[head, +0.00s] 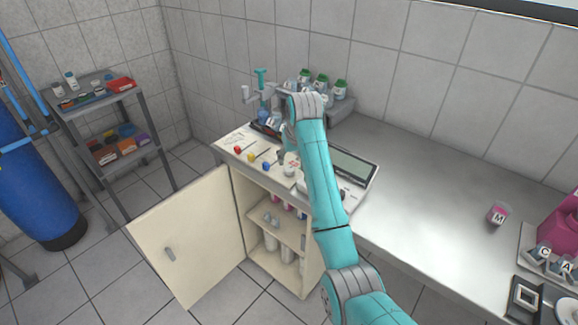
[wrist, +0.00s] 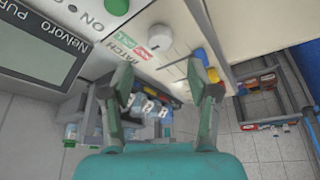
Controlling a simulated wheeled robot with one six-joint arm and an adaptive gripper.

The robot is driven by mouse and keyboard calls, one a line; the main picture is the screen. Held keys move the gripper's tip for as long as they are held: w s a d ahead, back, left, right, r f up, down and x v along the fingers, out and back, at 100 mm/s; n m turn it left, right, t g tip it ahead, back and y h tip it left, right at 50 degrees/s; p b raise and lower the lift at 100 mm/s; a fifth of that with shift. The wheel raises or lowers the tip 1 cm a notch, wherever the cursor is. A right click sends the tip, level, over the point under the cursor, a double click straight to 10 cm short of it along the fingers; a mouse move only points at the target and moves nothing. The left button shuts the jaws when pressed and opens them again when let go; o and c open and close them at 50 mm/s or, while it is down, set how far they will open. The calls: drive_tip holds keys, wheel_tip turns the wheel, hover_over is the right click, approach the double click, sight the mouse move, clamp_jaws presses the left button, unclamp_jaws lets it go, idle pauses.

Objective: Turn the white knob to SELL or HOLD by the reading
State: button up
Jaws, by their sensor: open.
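The white knob (wrist: 160,40) is a round cap on the cream panel, at the top middle of the wrist view. A green label and a red label (wrist: 140,53) lie just left of it, too small to read surely. A grey-green display (wrist: 35,55) marked "Nelvoro PUR" is at the left, and it also shows in the head view (head: 352,166); I can make out no reading on it. My gripper (wrist: 163,78) is open and empty, its fingers apart from each other, below the knob in the wrist picture. In the head view my teal arm covers part of the panel.
Green-capped bottles (head: 321,82) stand behind. An open cabinet door (head: 190,240) juts out in front.

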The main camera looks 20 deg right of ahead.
sight(289, 168)
drive_tip(key=x, duration=0.7)
clamp_jaws()
